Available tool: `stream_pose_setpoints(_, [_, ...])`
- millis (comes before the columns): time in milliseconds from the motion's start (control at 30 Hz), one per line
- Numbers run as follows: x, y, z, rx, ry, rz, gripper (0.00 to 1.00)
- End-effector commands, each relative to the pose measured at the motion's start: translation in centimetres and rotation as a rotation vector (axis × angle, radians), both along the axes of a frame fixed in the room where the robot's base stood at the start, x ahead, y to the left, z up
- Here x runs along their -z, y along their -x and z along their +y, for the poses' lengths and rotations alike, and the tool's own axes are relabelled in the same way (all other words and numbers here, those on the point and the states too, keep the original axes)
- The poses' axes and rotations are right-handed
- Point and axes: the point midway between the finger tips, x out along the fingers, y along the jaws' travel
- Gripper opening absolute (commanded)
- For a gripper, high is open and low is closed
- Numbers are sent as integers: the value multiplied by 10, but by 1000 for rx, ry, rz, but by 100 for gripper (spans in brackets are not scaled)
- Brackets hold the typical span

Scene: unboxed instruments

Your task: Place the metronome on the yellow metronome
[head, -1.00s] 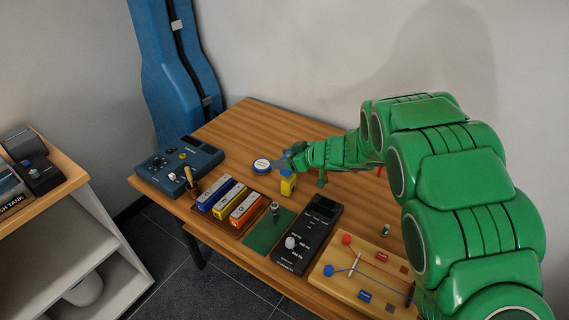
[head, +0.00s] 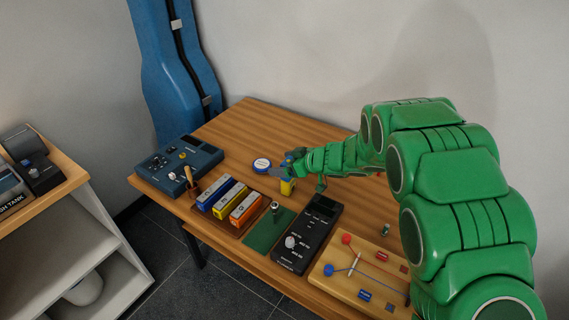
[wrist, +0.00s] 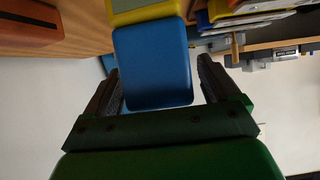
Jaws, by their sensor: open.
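A blue metronome (wrist: 152,67) fills the space between my fingers in the wrist view. In the head view it shows as a small blue patch (head: 289,160), mostly hidden by my gripper. The yellow metronome (head: 287,187) stands on the wooden table below it; its yellow edge (wrist: 145,11) shows just beyond the blue one in the wrist view. The blue one appears to be on top of the yellow one, though contact is hard to see. My gripper (wrist: 158,72) is open around the blue metronome, with a gap at the right finger.
A round blue-and-white tin (head: 262,165) lies left of the gripper. In front are a rack of coloured boxes (head: 229,201), a green mat (head: 264,232), a black device (head: 307,235) and a wooden board (head: 345,277). The back of the table is clear.

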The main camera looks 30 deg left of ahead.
Motion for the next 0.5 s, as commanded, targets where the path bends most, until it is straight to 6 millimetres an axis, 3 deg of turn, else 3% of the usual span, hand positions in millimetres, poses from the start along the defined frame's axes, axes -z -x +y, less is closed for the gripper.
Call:
stream_pose_setpoints(267, [-9, -1, -11, 0, 0, -1, 89])
stream_pose_setpoints(500, [-25, -2, -42, 3, 1, -4, 89])
